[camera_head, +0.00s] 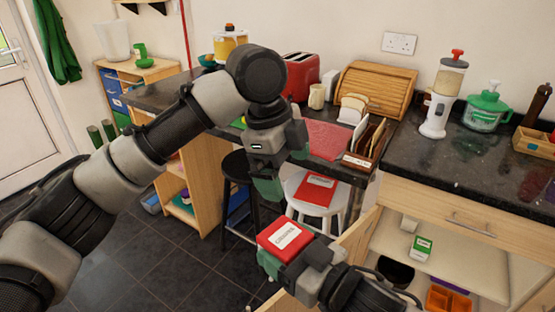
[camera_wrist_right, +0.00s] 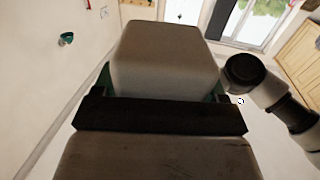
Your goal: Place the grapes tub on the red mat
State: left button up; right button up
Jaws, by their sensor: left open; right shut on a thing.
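The grapes tub (camera_head: 284,238), with a red lid and a white label, is held in my right gripper (camera_head: 282,258) in the head view, above the floor in front of the counter. In the right wrist view the tub's pale body (camera_wrist_right: 168,58) fills the space between the green fingers. The red mat (camera_head: 326,140) lies on the dark counter, beyond the stools and partly behind my left gripper. My left gripper (camera_head: 268,184) is open and empty, pointing down above and behind the held tub.
A white stool (camera_head: 334,203) with a red labelled item (camera_head: 315,188) on it and a black stool stand below the counter. A wooden rack (camera_head: 365,146), bread box (camera_head: 374,88), red toaster (camera_head: 300,75) and cream mug (camera_head: 317,96) surround the mat. An open cupboard (camera_head: 455,262) is at lower right.

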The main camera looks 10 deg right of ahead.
aim_at(277, 228)
pick_arm(q)
jog(key=s+a+r+m+y, duration=0.2)
jog(key=s+r+m+y, duration=0.1)
jog(key=s+r, duration=0.2)
jog(key=f, duration=1.2)
jog(key=shift+s, duration=0.2)
jog(key=c, duration=0.5)
jog(key=o, duration=0.5)
jog(key=shift+r, duration=0.15)
